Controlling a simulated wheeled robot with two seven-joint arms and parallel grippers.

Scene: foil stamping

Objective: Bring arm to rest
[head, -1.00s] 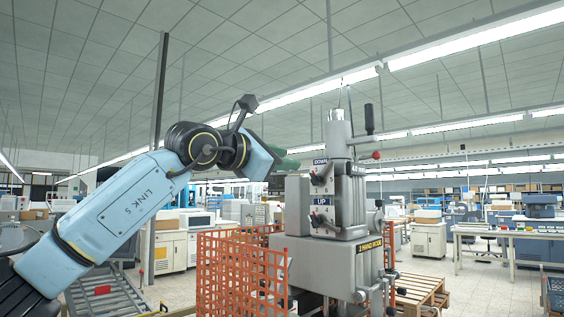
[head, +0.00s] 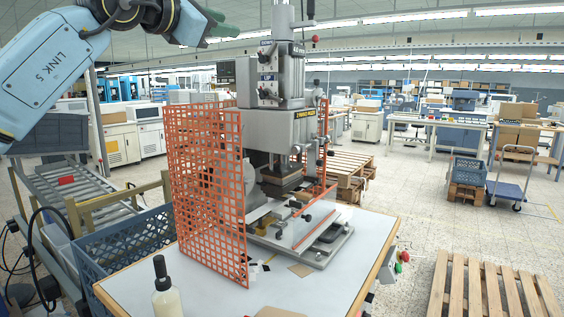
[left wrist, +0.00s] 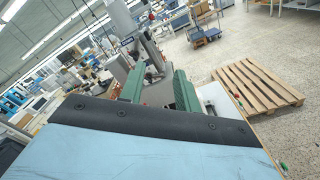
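My left arm comes in at the upper left of the head view, raised, with blue links and a black wrist joint. My left gripper (head: 212,24) has green fingers, seen side-on in the head view, above the orange guard and left of the press head. In the left wrist view the two green fingers (left wrist: 158,78) stand apart with nothing between them, so it is open and empty. The grey stamping press (head: 280,125) stands on the white table (head: 190,290); it also shows beyond the fingers in the wrist view (left wrist: 147,58). My right gripper is in neither view.
An orange mesh guard (head: 205,190) stands beside the press. A bottle (head: 166,292) is at the table's front edge. A blue crate (head: 130,238) and a roller conveyor (head: 75,190) lie left. A wooden pallet (head: 490,288) lies on the floor right; open floor surrounds it.

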